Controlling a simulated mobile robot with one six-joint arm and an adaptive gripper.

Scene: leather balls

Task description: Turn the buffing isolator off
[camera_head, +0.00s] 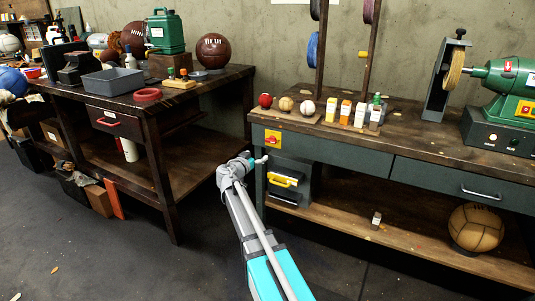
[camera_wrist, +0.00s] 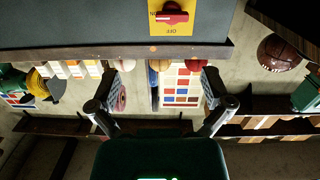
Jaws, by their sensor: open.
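The buffing isolator (camera_head: 272,139) is a yellow plate with a red knob on the left end of the grey-green bench front. In the wrist view, which is upside down, the isolator (camera_wrist: 172,14) is at the top edge. Its red handle lies across the picture, beside the ON mark at left; the OFF mark is below it. My gripper (camera_head: 260,161) is just below the isolator in the head view, apart from it. In the wrist view my gripper (camera_wrist: 158,92) has its fingers spread wide with nothing between them.
Balls and small bottles stand on the bench top (camera_head: 410,142) above. A green buffing machine (camera_head: 505,98) stands at right. A grey box with a yellow handle (camera_head: 284,181) is under the drawer, close to my gripper. A second dark workbench (camera_head: 190,85) is at left. The floor between is clear.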

